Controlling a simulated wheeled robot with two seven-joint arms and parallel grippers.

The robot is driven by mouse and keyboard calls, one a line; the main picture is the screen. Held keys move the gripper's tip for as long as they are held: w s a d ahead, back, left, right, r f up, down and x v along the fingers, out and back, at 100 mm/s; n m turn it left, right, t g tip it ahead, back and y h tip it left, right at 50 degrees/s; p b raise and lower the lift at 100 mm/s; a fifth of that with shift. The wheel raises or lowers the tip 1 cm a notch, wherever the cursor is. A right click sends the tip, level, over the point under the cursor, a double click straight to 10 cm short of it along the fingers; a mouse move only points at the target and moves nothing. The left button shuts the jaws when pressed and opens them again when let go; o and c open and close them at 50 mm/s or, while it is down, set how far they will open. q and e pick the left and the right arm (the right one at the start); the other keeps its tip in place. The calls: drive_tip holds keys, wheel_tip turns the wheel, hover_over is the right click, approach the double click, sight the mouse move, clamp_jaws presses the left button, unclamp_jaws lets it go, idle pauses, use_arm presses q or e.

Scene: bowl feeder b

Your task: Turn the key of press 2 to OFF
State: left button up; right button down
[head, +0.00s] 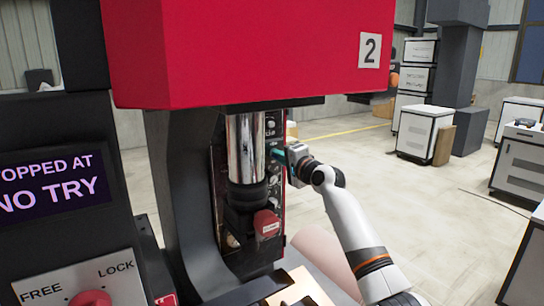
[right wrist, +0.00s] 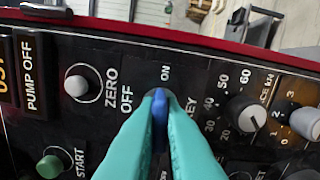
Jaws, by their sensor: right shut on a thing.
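Press 2 (head: 240,50) is a large red machine with a "2" plate at its upper right. Its dark control panel (right wrist: 95,60) fills the right wrist view. The key (right wrist: 159,112) is blue and sits between the OFF label to its left and the ON label above. It stands about upright in that view, its top toward ON. My right gripper (head: 277,153) reaches the panel from the right in the head view. Its teal fingers (right wrist: 159,125) are shut on the key and hide its sides. My left gripper is not in view.
A white ZERO button (right wrist: 76,86), a green START button (right wrist: 50,166) and a scaled knob (right wrist: 248,114) surround the key. In the head view, a shiny ram (head: 245,148) stands left of my gripper. A dark console (head: 50,180) is at the left.

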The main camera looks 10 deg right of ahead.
drive_tip(key=shift+f+n+b, duration=0.1)
drive_tip(key=shift+n+b, duration=0.5)
drive_tip(key=shift+n, duration=1)
drive_tip(key=shift+b, duration=0.3)
drive_tip(key=shift+n+b, duration=0.5)
drive_tip(key=shift+n, duration=0.4)
drive_tip(key=shift+n+b, duration=0.35)
drive_tip(key=shift+n, duration=1.25)
